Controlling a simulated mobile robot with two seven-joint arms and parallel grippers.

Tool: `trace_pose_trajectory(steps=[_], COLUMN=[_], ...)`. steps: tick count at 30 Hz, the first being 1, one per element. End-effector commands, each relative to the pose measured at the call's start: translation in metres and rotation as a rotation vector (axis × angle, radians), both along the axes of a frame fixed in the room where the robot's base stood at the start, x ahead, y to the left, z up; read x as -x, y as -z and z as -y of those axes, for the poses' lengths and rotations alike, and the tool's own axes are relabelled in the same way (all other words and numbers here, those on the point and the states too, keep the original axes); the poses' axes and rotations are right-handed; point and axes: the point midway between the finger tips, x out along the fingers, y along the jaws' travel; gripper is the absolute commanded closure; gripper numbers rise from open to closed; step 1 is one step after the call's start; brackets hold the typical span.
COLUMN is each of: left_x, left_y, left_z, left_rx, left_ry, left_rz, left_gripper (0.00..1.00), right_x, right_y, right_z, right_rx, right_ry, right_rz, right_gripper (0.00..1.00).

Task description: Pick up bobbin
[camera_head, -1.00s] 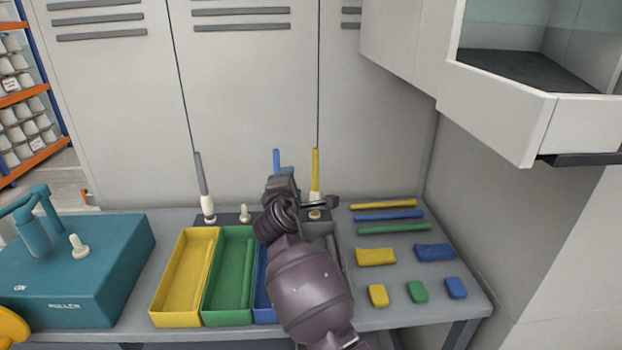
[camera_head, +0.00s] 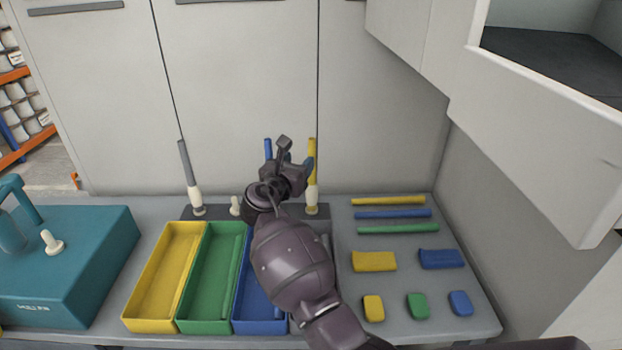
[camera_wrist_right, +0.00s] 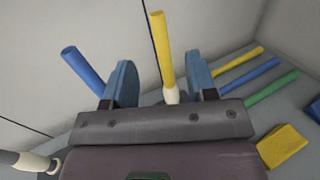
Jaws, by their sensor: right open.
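Upright bobbin-like rods with white lower ends stand in a dark rack (camera_head: 222,212) at the back of the table: a grey one (camera_head: 186,162), a blue one (camera_head: 268,149) and a yellow one (camera_head: 312,147). My right gripper (camera_head: 297,153) is open at the blue and yellow rods and covers part of them. In the right wrist view the yellow rod (camera_wrist_right: 161,42) shows between the two blue fingers of my right gripper (camera_wrist_right: 162,80), apart from both. The blue rod (camera_wrist_right: 82,70) leans outside the left finger. My left gripper is not in view.
Yellow (camera_head: 140,322), green (camera_head: 190,324) and blue (camera_head: 255,326) trays lie in front of the rack. A teal machine (camera_head: 60,270) stands left. Coloured sticks (camera_head: 388,202) and small blocks (camera_head: 374,307) lie right. Cabinet walls (camera_head: 235,90) close the back; an open cupboard (camera_head: 530,100) overhangs right.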

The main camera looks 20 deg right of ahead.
Motion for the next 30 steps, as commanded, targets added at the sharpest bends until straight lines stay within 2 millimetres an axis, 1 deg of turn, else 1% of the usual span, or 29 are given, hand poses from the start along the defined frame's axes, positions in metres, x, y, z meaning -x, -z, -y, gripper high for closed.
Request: trace_pose_trajectory(steps=[3,9,17,23,27,30], left_x=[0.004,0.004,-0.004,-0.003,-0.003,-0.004], left_y=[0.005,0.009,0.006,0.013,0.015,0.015], left_z=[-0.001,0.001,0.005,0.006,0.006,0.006], left_rx=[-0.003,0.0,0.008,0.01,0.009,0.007], left_ry=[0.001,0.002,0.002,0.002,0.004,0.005], left_rz=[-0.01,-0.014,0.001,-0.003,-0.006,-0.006], left_gripper=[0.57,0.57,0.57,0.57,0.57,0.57], right_x=[-0.011,-0.032,-0.045,-0.066,-0.076,-0.08], right_y=[0.002,0.003,0.004,0.013,0.011,0.009], right_z=[0.011,0.029,0.039,0.056,0.065,0.068], right_rx=[0.004,0.002,0.0,0.0,0.0,-0.001], right_ry=[0.002,0.001,0.0,0.001,0.001,0.0], right_rz=[-0.003,-0.003,-0.001,-0.004,-0.004,-0.002], right_gripper=[0.48,0.48,0.48,0.48,0.48,0.48])
